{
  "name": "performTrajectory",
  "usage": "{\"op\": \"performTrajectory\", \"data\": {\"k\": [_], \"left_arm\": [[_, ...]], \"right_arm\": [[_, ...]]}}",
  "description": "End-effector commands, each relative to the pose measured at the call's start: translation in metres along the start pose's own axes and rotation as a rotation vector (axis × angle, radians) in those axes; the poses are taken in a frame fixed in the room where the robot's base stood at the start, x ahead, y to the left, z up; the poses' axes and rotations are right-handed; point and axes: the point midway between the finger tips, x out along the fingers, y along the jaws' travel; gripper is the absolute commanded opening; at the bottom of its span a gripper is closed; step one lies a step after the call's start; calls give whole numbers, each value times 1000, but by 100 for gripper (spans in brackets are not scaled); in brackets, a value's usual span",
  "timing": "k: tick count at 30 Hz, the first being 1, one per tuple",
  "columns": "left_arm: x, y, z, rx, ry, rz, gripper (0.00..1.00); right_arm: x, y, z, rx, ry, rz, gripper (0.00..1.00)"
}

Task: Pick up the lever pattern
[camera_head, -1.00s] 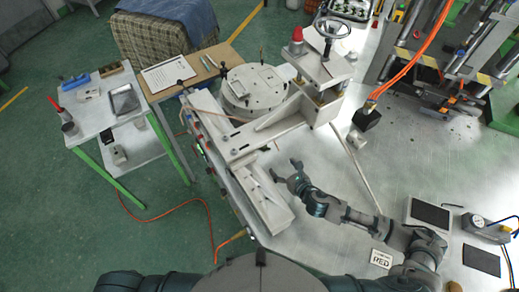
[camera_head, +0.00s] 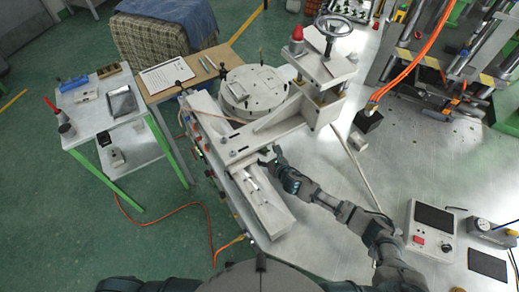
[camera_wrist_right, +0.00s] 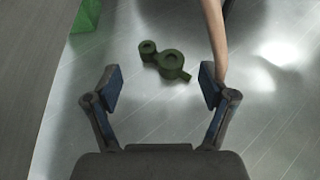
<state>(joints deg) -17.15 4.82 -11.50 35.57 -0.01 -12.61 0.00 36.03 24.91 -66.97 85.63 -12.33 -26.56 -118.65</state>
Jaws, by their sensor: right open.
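The lever pattern (camera_wrist_right: 170,62) is a small dark green part with two round, holed bosses and a short tab. In the right wrist view it lies on a shiny metal surface (camera_wrist_right: 120,140), just beyond my fingertips and roughly between their lines. My right gripper (camera_wrist_right: 162,88) is open and empty, its two blue-padded fingers spread apart. In the head view the right gripper (camera_head: 268,158) is beside the long grey arm of the machine. I cannot make out the pattern clearly there. My left gripper is not in view.
In the wrist view a tan tube-like thing (camera_wrist_right: 215,38) runs close by the right finger, and a green piece (camera_wrist_right: 86,16) is at upper left. The head view shows the wax machine (camera_head: 252,90), a screened device (camera_head: 432,228) and a side table (camera_head: 88,112). Metal table right of my gripper is mostly clear.

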Motion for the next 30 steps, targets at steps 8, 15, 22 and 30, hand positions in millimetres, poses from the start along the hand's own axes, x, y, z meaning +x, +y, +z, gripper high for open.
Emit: {"op": "performTrajectory", "data": {"k": [8,15,22,30], "left_arm": [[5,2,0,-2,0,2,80],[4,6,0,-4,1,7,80],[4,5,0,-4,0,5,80],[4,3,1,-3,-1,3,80]], "right_arm": [[36,1,-2,0,1,-1,83],[37,1,-1,-1,1,-1,83],[37,1,-1,-1,1,-1,25],[37,0,-2,-1,1,-1,7]]}}
